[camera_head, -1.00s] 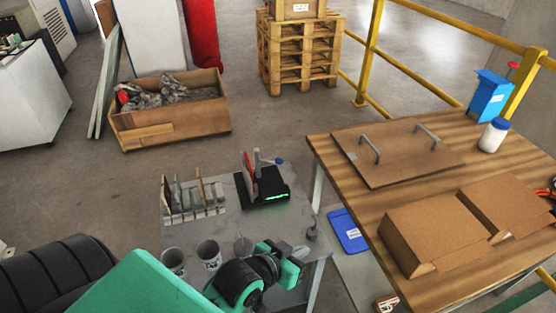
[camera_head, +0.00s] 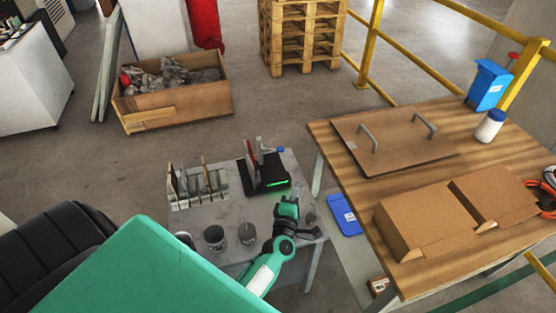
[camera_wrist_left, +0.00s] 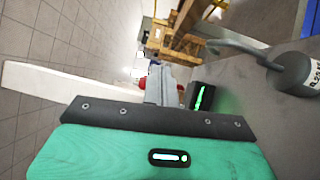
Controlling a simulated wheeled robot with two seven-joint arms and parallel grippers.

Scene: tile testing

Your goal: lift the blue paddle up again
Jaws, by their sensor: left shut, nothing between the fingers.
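The black testing device (camera_head: 266,186) with a green-lit front stands on the small grey table. A red upright piece and a grey lever rise from it, and a small blue paddle (camera_head: 281,150) shows at the lever's right end. My left gripper (camera_head: 289,201) is shut and empty, just in front of the device and lower in the picture than the blue paddle, apart from it. In the left wrist view the shut fingers (camera_wrist_left: 167,84) point toward the device (camera_wrist_left: 202,97) with its green light. I cannot make out the blue paddle there. My right gripper is not in view.
A dark grey object with a rod (camera_wrist_left: 292,70) lies right of my gripper in the wrist view. The wooden table (camera_head: 330,148) stands at the right, with a blue bin (camera_head: 344,214) below.

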